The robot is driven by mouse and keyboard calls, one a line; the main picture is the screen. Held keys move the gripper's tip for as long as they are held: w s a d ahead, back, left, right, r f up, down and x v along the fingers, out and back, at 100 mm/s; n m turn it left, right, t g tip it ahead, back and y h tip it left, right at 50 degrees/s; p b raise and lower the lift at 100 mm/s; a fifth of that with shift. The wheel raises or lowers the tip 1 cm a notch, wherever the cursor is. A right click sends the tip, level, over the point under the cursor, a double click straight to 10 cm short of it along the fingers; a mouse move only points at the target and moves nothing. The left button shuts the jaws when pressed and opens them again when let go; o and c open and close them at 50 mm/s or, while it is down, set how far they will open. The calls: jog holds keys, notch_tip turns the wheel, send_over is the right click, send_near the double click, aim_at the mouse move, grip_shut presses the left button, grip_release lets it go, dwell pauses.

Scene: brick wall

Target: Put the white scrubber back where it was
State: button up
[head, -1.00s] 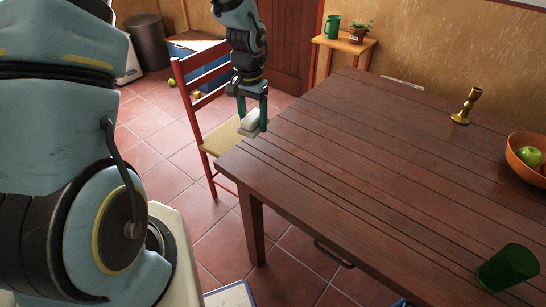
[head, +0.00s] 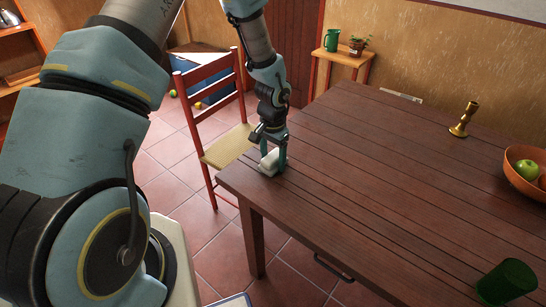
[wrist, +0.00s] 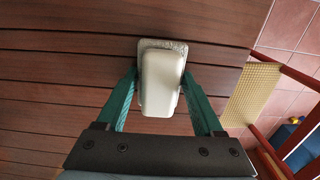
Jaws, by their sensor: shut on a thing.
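The white scrubber (head: 268,163) is between the fingers of my gripper (head: 273,161), at the near left corner of the brown wooden table (head: 370,170). In the wrist view the scrubber (wrist: 162,82) is a pale block with a grey rim at its far end, and the green fingers of my gripper (wrist: 163,102) are shut on its sides. The tabletop (wrist: 60,60) lies right below it. I cannot tell whether the scrubber touches the wood.
A red chair (head: 213,120) with a woven seat stands just left of the table corner. The table's middle is clear.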

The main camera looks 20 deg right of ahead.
aim_at(273, 155)
jog(key=shift+f, duration=0.2)
jog(key=o, duration=1.3)
jog(key=shift+r, duration=0.1)
notch_tip(273, 155, up, 12)
jog(key=b, duration=0.2)
jog(key=s+a+r+n, duration=0.1)
jog(key=a+r+n, duration=0.2)
jog(key=a, duration=0.7)
jog(key=s+a+r+n+t, duration=0.1)
jog(key=a+n, duration=0.3)
jog(key=a, duration=0.6)
jog(key=s+a+r+n, duration=0.2)
jog(key=a+r+n, duration=0.2)
jog(key=a, duration=0.6)
jog(key=shift+r+t, duration=0.3)
jog(key=shift+r, duration=0.05)
jog(key=shift+a, duration=0.1)
